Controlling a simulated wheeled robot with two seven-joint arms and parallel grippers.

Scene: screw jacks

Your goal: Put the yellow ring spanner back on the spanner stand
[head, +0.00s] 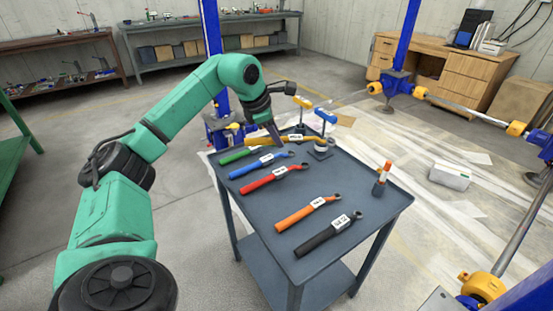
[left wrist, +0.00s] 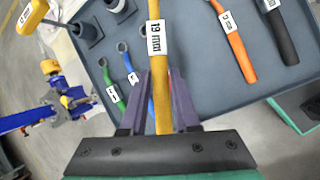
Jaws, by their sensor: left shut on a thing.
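The yellow ring spanner (head: 312,139) is in my left gripper (head: 275,137), over the far part of the grey table. In the left wrist view the yellow spanner (left wrist: 161,70), with a white "19 mm" label, runs lengthwise between the two purple fingers of my left gripper (left wrist: 160,78). Its ring end is cut off at the top of that view. Two upright posts on dark bases stand by the spanner, one with a yellow top (head: 302,102), one with a blue top (head: 326,115). I cannot tell which thing is the spanner stand. My right gripper is not in view.
On the grey table (head: 362,205) lie green (head: 238,156), blue (head: 258,165), red (head: 272,179), orange (head: 305,213) and black (head: 328,234) spanners. An orange-and-white upright piece (head: 382,178) stands near the right edge. The table's right middle is clear. A white box (head: 450,176) is on the floor.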

